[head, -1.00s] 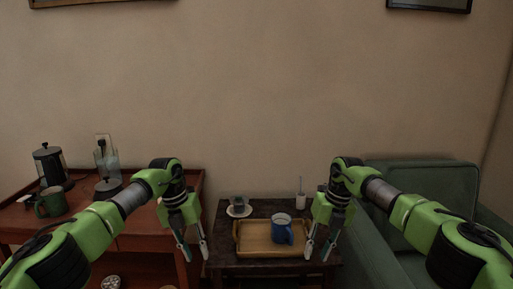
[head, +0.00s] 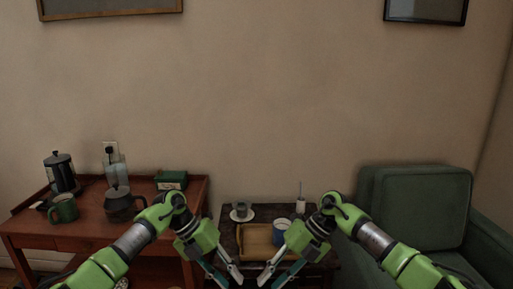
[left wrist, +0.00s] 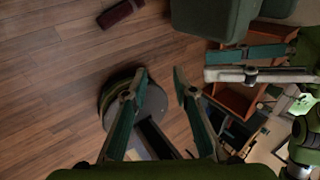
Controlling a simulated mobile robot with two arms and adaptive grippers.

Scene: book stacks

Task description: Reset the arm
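My left gripper (head: 231,281) hangs in front of the small dark table in the head view, empty. In the left wrist view its fingers (left wrist: 160,76) are spread apart over the wooden floor. My right gripper (head: 268,280) hangs close beside it, fingers angled inward and parted, holding nothing. The right fingers also show in the left wrist view (left wrist: 258,65), at the upper right. The two grippers' tips point toward each other with a narrow gap between them in the head view.
A yellow tray (head: 256,238) and blue mug (head: 281,226) are partly hidden behind my right arm. A cup on a saucer (head: 241,214) stands nearby. The red-brown table (head: 88,232) holds a green mug (head: 64,209) and coffee pot (head: 122,207). A green armchair (head: 415,205) stands right.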

